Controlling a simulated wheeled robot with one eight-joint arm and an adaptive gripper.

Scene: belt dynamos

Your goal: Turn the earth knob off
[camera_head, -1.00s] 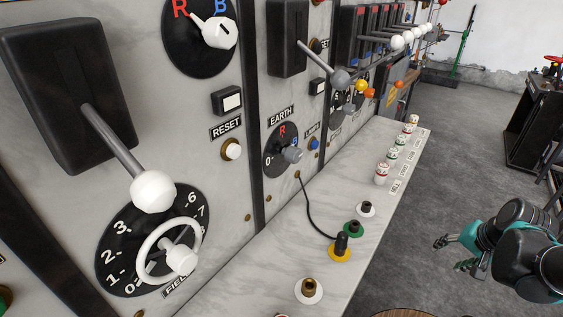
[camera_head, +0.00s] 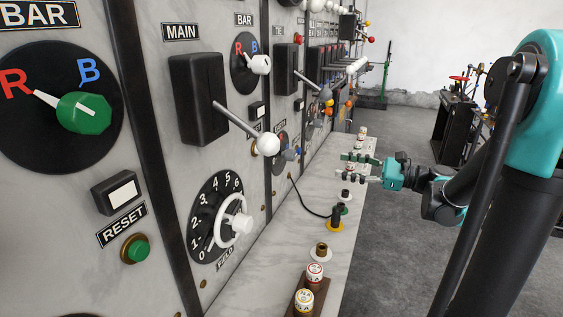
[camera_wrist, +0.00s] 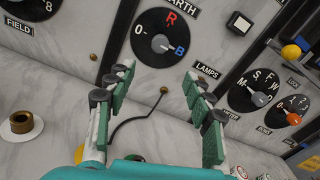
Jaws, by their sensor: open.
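The earth knob (camera_wrist: 163,43) is a small grey knob on a round black dial marked 0, R and B, under an EARTH label cut by the frame's top edge. Its pointer appears to lie toward the blue B, away from the 0. In the head view the earth knob (camera_head: 290,155) is small and its dial is partly covered by a white lever ball. My gripper (camera_wrist: 157,82) is open and empty, its fingers spread below the dial and apart from it. In the head view my gripper (camera_head: 350,166) is above the marble ledge, right of the earth dial.
The white-balled main lever (camera_head: 267,144) juts out left of the earth dial. A black cable (camera_head: 305,200) runs down to a yellow-based plug (camera_head: 336,220) on the ledge. Open floor lies right of the ledge.

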